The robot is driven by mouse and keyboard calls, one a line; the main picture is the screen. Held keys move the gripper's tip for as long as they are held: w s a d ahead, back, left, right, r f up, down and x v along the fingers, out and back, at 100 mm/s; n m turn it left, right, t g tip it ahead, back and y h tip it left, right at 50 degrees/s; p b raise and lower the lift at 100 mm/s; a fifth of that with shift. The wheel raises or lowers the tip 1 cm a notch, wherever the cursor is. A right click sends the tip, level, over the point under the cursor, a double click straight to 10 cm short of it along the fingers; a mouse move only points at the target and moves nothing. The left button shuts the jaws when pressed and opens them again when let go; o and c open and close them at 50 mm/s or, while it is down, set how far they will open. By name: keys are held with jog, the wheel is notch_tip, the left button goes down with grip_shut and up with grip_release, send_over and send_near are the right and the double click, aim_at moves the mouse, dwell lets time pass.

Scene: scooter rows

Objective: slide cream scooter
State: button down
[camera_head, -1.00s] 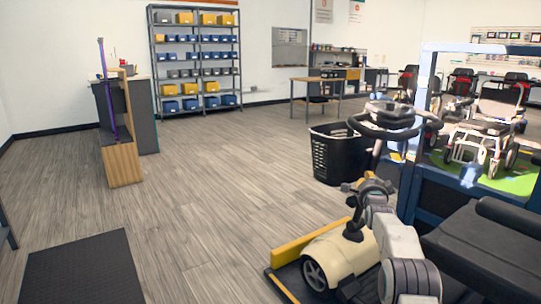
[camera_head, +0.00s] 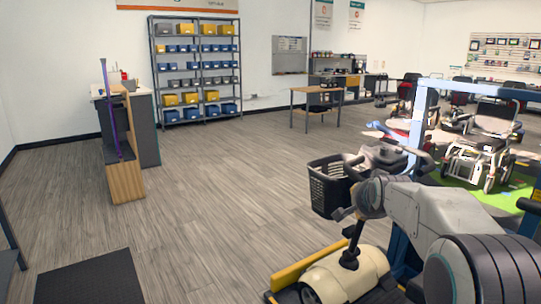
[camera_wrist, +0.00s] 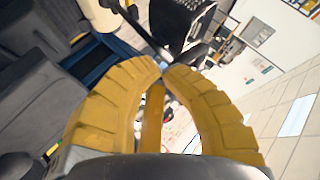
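The cream scooter (camera_head: 345,275) stands at the lower middle of the head view, on a dark platform with a yellow edge. Its dark steering post rises from the cream body, and its handlebar (camera_head: 378,157) is partly behind my arm. My arm crosses in front of the scooter from the lower right. My gripper (camera_wrist: 167,68) shows in the wrist view as two curved yellow fingers with tips almost meeting; I see nothing clearly held between them. A dark bar runs just past the tips, and whether they touch it is unclear. The head view hides the fingers.
A black basket (camera_head: 328,187) is at the scooter's handlebar; it also shows in the wrist view (camera_wrist: 180,18). A blue frame (camera_head: 415,125) stands close on the right. Wheelchairs (camera_head: 478,150) are beyond it.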

jog(key=s+a+r+n+g+p, duration=0.25)
jog(key=s+r+p, duration=0.2)
jog(key=s, duration=0.55)
jog(key=s+a+r+n+g+p, duration=0.1)
jog(key=s+r+n+p, duration=0.3)
jog(key=s, duration=0.5)
jog(key=s+a+n+g+y+p, duration=0.1)
jog(key=s+n+g+p, duration=0.3)
jog(key=s, duration=1.8)
jog(key=a+p, duration=0.1)
jog(key=p, duration=0.4)
jog(key=shift+s+a+r+p, duration=0.2)
jog(key=shift+s+r+p, duration=0.1)
jog(key=shift+p, duration=0.1)
